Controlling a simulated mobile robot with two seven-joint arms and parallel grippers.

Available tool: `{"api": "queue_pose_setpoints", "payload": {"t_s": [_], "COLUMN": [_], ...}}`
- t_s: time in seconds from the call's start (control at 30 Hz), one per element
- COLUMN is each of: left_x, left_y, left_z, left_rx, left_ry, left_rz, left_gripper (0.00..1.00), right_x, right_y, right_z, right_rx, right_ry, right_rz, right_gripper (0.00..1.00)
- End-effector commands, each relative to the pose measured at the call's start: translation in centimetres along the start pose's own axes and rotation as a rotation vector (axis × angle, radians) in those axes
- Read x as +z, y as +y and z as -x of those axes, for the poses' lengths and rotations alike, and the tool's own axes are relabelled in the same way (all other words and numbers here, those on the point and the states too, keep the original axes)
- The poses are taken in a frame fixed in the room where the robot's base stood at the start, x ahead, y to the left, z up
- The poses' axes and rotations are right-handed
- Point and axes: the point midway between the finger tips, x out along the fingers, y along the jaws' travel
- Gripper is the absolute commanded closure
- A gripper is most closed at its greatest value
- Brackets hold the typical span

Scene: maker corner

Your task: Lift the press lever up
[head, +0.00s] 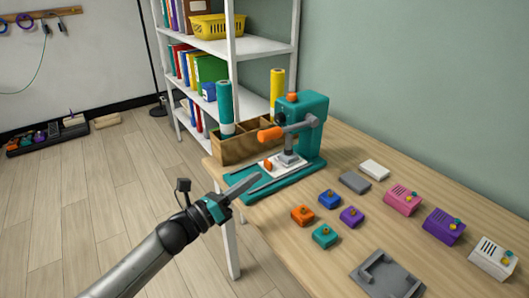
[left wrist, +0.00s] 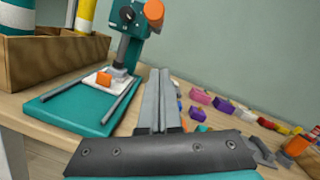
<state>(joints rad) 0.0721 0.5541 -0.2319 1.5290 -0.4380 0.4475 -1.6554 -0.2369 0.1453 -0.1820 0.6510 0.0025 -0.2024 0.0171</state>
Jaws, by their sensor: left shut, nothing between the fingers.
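The teal press (head: 305,120) stands on the wooden table, on a teal base plate (head: 247,188) with two rails. Its grey lever with an orange knob (head: 270,134) points left and slightly down in the head view. In the left wrist view the orange knob (left wrist: 154,12) shows at the top, partly cut off. Under the ram lies a white plate (head: 278,168) with a small orange piece. My left gripper (head: 246,184) is shut and empty, in front of the base plate's near end, below the knob and apart from the lever. My right gripper is in neither view.
A wooden box (head: 232,148) with teal and yellow rolls stands behind the press. Small knobbed blocks, such as an orange one (head: 302,215), lie to its right, with larger purple (head: 443,226) and white boxes. A grey fixture (head: 387,276) lies at the front. A white shelf (head: 262,50) stands behind.

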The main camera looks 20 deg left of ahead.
Motion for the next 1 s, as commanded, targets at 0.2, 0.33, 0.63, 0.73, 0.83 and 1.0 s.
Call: {"api": "queue_pose_setpoints", "payload": {"t_s": [0.2,0.33,0.63,0.73,0.83,1.0], "left_x": [0.1,0.0,3.4,3.8,3.9,3.9], "left_y": [0.0,0.0,0.0,0.0,0.0,0.0], "left_z": [-3.5,-5.4,-6.7,-6.7,-6.8,-6.8], "left_rx": [-0.001,-0.001,0.000,0.000,0.001,0.001], "left_ry": [-0.001,-0.002,0.001,0.001,0.001,0.001], "left_rz": [-0.001,0.001,-0.003,-0.001,0.000,0.000], "left_gripper": [1.00,1.00,1.00,1.00,1.00,1.00], "right_x": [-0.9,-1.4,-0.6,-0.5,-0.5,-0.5], "right_y": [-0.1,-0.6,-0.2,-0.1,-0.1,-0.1], "right_z": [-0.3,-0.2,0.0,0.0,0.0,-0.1], "right_rx": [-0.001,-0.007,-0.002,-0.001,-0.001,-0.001], "right_ry": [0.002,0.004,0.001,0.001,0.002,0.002], "right_rz": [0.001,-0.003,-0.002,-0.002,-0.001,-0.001], "right_gripper": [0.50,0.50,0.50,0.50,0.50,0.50]}}
